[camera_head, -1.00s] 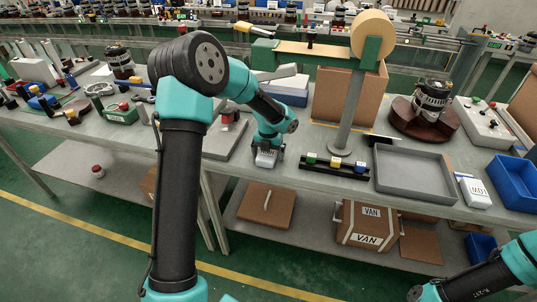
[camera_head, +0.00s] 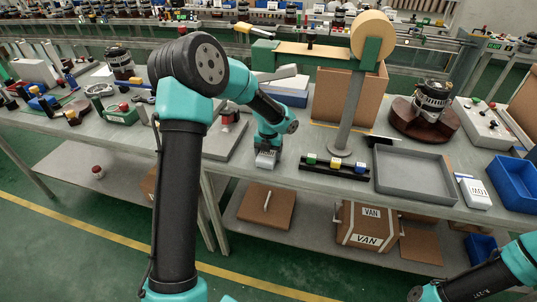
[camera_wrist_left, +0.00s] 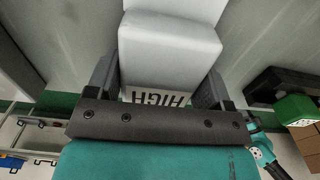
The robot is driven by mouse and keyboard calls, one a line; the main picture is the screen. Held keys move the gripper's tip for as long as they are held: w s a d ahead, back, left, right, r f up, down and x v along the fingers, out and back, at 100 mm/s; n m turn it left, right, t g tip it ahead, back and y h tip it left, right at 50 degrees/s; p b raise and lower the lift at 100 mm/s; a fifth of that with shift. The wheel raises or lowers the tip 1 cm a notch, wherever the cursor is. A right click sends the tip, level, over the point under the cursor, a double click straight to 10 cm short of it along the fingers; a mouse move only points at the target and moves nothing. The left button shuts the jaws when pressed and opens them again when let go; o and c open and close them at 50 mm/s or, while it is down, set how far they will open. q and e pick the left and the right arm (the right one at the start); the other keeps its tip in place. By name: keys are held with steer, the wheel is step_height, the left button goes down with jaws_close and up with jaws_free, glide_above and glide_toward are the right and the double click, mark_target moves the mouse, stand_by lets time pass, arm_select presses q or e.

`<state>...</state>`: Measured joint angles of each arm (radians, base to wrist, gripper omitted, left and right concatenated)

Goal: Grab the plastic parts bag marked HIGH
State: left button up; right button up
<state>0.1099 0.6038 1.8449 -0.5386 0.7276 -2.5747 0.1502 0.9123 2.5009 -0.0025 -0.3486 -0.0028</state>
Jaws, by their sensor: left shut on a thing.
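The white bag marked HIGH (camera_wrist_left: 168,50) fills the middle of the left wrist view, its black lettering upside down near the gripper's base. My left gripper (camera_wrist_left: 160,90) has a grey finger on each side of it and is shut on it. In the head view my left gripper (camera_head: 267,157) points down at the table's front edge, left of the black block rail. The bag is mostly hidden by the gripper there. My right arm shows at the lower right of the head view, but its fingertips are not clearly seen.
A black rail (camera_head: 334,170) with coloured blocks lies right of the left gripper. A grey tray (camera_head: 415,151), a white bag marked MID (camera_head: 474,191) and a blue bin (camera_head: 512,183) stand further right. A post with a paper roll (camera_head: 373,34) rises behind the rail.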

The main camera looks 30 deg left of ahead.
arm_select(q)
steer(key=shift+r, duration=1.85)
steer(key=s+d+r, duration=0.1)
steer(key=s+d, duration=0.7)
steer(key=s, duration=0.5)
steer(key=shift+s+d+r, duration=0.15)
steer(key=shift+s+d, duration=0.05)
steer(key=shift+s, duration=0.1)
steer(key=shift+w, duration=0.1)
